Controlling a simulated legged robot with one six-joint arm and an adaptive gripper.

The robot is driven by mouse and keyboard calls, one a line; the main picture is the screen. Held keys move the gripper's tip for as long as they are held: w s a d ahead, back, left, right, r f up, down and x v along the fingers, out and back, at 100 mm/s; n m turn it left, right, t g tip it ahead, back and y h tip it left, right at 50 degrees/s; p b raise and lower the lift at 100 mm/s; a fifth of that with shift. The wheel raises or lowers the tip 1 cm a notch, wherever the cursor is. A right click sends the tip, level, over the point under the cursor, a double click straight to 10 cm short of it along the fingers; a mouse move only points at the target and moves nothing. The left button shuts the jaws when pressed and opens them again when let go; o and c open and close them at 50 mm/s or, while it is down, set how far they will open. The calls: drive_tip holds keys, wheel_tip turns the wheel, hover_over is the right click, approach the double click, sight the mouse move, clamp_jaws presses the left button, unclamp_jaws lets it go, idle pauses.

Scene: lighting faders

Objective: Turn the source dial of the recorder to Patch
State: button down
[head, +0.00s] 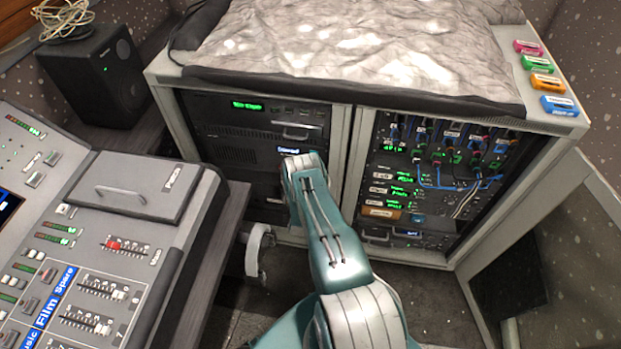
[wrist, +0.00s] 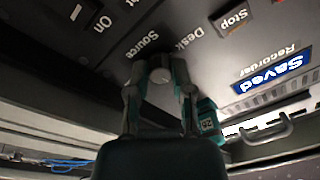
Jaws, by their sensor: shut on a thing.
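The recorder (wrist: 215,70) fills the upper part of the wrist view, its lettering upside down. It has a lit blue display reading Saved (wrist: 272,70), a Stop button (wrist: 234,19) and the labels Source and Desk. The source dial (wrist: 160,74) is a small round knob just below those labels in the picture. My gripper (wrist: 160,66) is shut on the dial, one finger on each side. The dial's pointer is not clear, and no Patch label is readable. In the head view my arm covers the gripper and dial, in front of the left rack bay (head: 237,130).
In the head view, the right rack bay (head: 440,170) holds patch cables. A mixing desk (head: 110,240) stands left, with a black speaker (head: 95,75) behind it. A grey cloth (head: 350,45) covers the rack top. A pale handle (head: 258,250) is left of my arm.

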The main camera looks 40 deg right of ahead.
drive_tip(key=shift+s+a+f+m+g, duration=0.1)
drive_tip(key=shift+m+g, duration=0.4)
drive_tip(key=shift+m, duration=4.55)
drive_tip(key=shift+a+f+m+g, duration=0.1)
drive_tip(key=shift+m+g, duration=0.4)
drive_tip(key=shift+m, duration=4.55)
drive_tip(key=c, duration=0.5)
unclamp_jaws()
drive_tip(key=shift+f, duration=0.1)
drive_tip(key=shift+d, duration=0.15)
drive_tip(key=shift+r, duration=0.2)
